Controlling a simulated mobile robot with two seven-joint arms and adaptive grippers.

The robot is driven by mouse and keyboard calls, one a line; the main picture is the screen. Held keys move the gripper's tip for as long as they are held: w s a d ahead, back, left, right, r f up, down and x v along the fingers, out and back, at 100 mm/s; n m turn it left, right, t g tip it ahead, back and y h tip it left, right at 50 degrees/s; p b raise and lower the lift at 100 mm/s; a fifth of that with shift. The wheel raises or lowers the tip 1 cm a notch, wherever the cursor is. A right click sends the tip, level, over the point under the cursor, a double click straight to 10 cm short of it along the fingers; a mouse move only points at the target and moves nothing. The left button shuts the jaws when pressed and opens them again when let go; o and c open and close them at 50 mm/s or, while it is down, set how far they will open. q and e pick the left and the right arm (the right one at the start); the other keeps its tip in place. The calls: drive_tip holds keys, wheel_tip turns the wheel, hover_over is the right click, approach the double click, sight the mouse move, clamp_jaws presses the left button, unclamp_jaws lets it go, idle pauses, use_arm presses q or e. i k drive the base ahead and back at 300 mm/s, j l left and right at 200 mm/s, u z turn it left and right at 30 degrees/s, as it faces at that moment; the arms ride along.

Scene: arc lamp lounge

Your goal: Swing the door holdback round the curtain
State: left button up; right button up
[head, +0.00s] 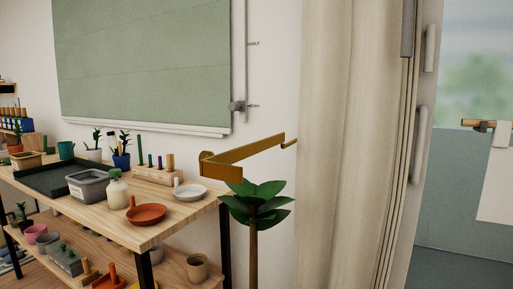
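Whether the tip touches the curtain I cannot tell. The cream curtain (338,150) hangs in long vertical folds in the middle right, and the holdback is beside it, not around it. Neither of my grippers shows in the head view.
A wooden table (185,215) with pots, a grey bin (88,186) and an orange dish (146,214) stands at left. A leafy plant (258,203) rises below the holdback. Door frame and pale handles (418,145) are right of the curtain. A green board (145,65) hangs behind.

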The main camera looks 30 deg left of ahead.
sight(220, 167)
drive_tip(key=k+j+z, duration=0.1)
drive_tip(key=j+z, duration=0.2)
drive_tip(key=j, duration=1.4)
drive_tip(key=k+j, duration=0.1)
drive_tip(key=j, duration=0.45)
drive_tip(key=k+j, duration=0.1)
drive_tip(key=j, duration=0.15)
drive_tip(key=k+j+u, duration=0.4)
drive_tip(key=k+j, duration=0.55)
drive_tip(key=i+l, duration=0.3)
drive_tip(key=l, duration=0.15)
